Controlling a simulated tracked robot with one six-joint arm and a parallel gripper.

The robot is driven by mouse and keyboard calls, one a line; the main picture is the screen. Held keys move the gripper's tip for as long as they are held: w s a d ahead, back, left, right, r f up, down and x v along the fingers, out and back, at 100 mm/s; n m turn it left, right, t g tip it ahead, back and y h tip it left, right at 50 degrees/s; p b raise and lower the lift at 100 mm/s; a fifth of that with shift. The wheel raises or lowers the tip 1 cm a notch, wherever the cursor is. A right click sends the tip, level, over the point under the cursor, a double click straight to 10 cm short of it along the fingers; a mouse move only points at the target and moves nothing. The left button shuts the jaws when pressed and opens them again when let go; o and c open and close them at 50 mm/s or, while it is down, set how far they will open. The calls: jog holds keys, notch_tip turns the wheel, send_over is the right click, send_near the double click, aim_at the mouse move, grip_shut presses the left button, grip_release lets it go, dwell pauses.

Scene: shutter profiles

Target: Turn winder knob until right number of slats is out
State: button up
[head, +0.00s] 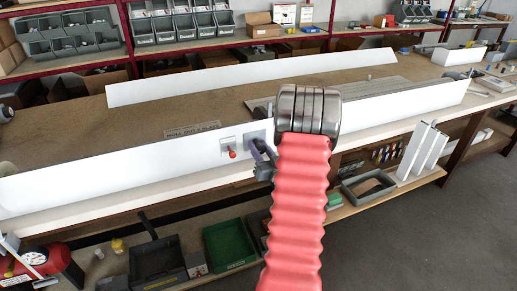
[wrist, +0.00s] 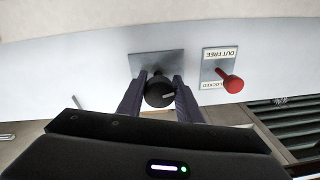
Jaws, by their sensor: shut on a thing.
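My gripper (wrist: 160,96) is shut on the knob, one finger on each side. In the head view my gripper (head: 263,160) is at the panel, and the knob itself is hidden there. Grey slats (head: 375,92) lie flat behind the panel on the right; their near left part is hidden by my arm, and I cannot count them. A small sign (head: 193,130) on the bench is too small to read surely.
A red lever (wrist: 230,82) stands beside the knob on a plate marked OUT FREE and LOCKED; it also shows in the head view (head: 232,154). A long white board (head: 250,73) stands at the back. Below are a green tray (head: 230,242) and upright white profiles (head: 422,150).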

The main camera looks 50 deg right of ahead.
jog(key=m, duration=0.5)
jog(key=shift+a+f, duration=0.15)
jog(key=shift+f, duration=0.1)
dwell(0.3)
jog(key=o, duration=0.7)
jog(key=shift+c, duration=0.2)
jog(key=o, duration=0.3)
jog(key=shift+r, duration=0.15)
jog(key=shift+o, duration=0.2)
jog(key=shift+s, duration=0.1)
jog(key=v, duration=1.3)
jog(key=shift+a, duration=0.35)
jog(key=shift+s, duration=0.1)
